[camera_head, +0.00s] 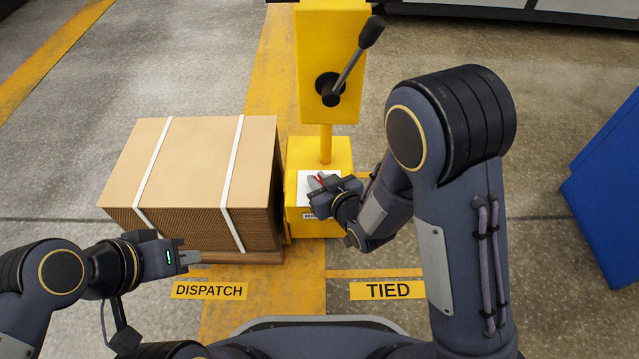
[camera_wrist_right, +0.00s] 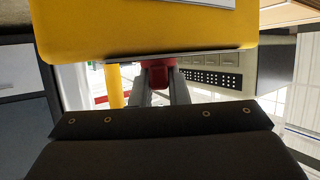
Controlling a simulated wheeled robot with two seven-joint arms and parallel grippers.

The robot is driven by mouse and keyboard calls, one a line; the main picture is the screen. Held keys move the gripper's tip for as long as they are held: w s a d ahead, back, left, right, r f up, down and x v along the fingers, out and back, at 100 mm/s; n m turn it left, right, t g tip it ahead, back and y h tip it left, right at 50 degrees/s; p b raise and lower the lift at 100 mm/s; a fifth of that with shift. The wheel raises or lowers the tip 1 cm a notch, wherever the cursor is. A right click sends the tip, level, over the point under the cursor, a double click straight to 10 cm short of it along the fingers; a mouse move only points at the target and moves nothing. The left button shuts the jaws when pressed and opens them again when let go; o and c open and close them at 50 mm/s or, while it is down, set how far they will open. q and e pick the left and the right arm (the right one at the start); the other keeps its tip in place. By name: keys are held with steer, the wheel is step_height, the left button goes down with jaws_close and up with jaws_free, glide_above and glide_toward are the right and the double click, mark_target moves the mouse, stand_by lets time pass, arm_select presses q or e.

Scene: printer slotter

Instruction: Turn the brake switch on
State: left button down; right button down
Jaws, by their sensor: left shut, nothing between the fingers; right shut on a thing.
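A yellow post unit carries a black-handled lever (camera_head: 352,62) on its upper panel, tilted up to the right. The lower yellow box (camera_head: 306,150) has a white plate (camera_head: 305,184) on its top. My right gripper (camera_head: 317,182) is at that plate, shut on a small red part, likely the brake switch (camera_wrist_right: 161,76), which the right wrist view shows between its fingers just under the yellow body. The fingers hide much of the red part.
A large strapped carton (camera_head: 188,170) stands on a pallet just left of the yellow box. Floor signs DISPATCH (camera_head: 209,290) and TIED (camera_head: 387,290) lie in front. A blue object (camera_head: 607,190) stands at the far right, with open floor before it.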

stand_by(0.4)
steer(key=c, duration=1.4)
jaws_free()
steer(key=shift+s+r, duration=0.1)
steer(key=p+v, duration=0.1)
steer(key=v, duration=0.5)
steer(key=shift+d+r+p, duration=0.1)
steer(key=shift+d+p, duration=0.1)
steer(key=shift+p, duration=0.15)
steer(key=shift+s+d+r, duration=0.15)
steer(key=shift+s+d, duration=0.2)
steer(key=shift+s, duration=0.25)
